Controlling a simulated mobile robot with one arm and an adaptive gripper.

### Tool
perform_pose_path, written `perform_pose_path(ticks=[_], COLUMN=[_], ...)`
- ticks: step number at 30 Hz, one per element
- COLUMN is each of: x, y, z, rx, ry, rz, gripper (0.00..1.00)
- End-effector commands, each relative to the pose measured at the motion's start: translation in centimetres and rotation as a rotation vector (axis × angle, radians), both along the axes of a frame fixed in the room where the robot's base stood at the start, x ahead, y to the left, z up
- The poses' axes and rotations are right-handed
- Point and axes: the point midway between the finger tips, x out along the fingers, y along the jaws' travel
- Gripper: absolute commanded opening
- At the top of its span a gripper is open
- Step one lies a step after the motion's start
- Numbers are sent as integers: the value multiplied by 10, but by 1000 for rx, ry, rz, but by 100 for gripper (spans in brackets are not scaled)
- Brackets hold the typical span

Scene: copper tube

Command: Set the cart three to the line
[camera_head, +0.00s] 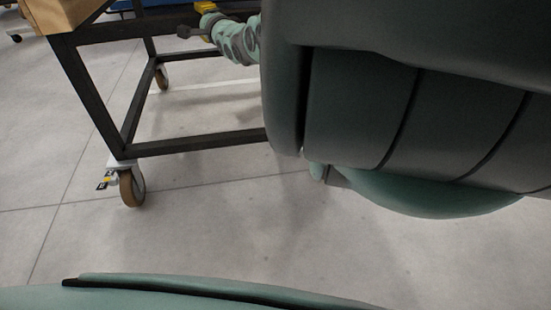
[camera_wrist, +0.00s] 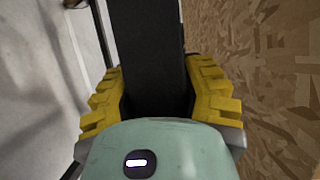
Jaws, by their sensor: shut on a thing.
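The cart has a dark metal frame (camera_head: 195,143) on casters and stands at the upper left of the head view. A near caster (camera_head: 131,187) with a brown wheel and a farther caster (camera_head: 161,77) rest on the floor. In the wrist view, my gripper (camera_wrist: 158,88) has its yellow pads on both sides of a dark bar (camera_wrist: 148,45) and is shut on it. In the head view, my gripper (camera_head: 205,8) is small at the top edge, by the frame. A pale strip (camera_head: 210,86) crosses the floor behind the frame; I cannot tell whether it is the line.
A wooden box or board (camera_head: 62,14) sits on top of the cart at the upper left, and its chipboard surface (camera_wrist: 270,75) fills the right of the wrist view. The grey floor (camera_head: 190,225) in front of the cart is clear. Something blue (camera_head: 150,3) shows behind.

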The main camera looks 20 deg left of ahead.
Motion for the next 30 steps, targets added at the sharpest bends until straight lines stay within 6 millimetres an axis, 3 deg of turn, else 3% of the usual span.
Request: perform_pose_path(ticks=[15,16,24,30], x=[4,3,2,1], y=[-3,-3,-1,0], z=[3,3,3,3], rx=[6,7,6,6], ry=[-5,-5,-6,-6], rz=[-7,-7,-3,-1], gripper=[0,47,73,73])
